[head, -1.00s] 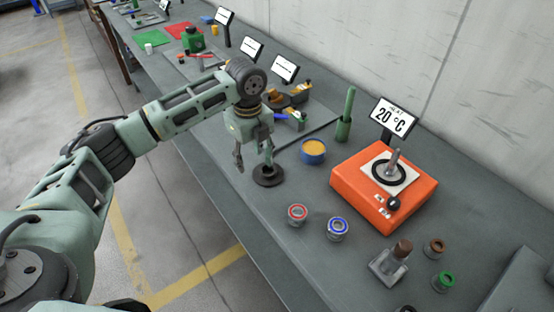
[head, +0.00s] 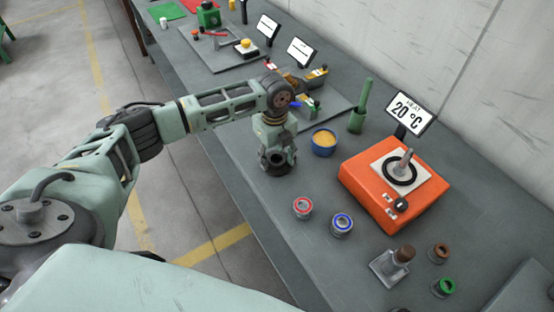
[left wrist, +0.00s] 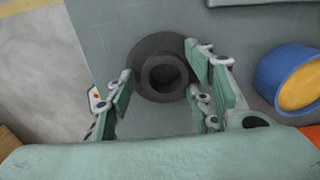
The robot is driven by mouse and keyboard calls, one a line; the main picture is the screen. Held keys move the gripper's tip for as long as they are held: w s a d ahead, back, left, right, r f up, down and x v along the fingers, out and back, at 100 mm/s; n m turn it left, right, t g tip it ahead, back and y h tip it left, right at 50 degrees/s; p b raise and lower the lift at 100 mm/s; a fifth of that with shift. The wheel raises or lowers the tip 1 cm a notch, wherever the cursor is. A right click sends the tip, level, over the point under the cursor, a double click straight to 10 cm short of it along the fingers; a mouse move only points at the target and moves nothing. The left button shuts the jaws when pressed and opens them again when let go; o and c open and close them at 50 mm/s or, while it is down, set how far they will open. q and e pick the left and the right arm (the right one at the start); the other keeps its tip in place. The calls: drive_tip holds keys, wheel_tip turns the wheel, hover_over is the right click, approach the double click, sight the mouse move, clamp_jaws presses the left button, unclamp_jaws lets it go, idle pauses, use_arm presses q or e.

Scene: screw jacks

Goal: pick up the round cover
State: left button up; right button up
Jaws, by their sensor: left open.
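The round cover appears to be the dark round piece with a wide flat rim and a raised hollow hub, lying on the grey bench. It shows in the left wrist view (left wrist: 165,72) and partly in the head view (head: 276,170). My left gripper (head: 278,156) points down right over it and hides much of it in the head view. In the left wrist view my left gripper (left wrist: 165,90) is open, with its green-padded fingers left and right of the hub. I cannot tell whether they touch it. My right gripper is out of view.
A blue cup with orange content (head: 323,142) stands close right of the cover. An orange heater (head: 365,183) is further right. Red-ringed (head: 302,207) and blue-ringed (head: 341,224) jars stand in front. The bench's near edge is close on the left.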

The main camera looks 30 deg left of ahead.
use_arm(q)
drive_tip(key=c, duration=0.9)
clamp_jaws()
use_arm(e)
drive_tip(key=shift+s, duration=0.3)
use_arm(q)
drive_tip(key=shift+r, duration=0.15)
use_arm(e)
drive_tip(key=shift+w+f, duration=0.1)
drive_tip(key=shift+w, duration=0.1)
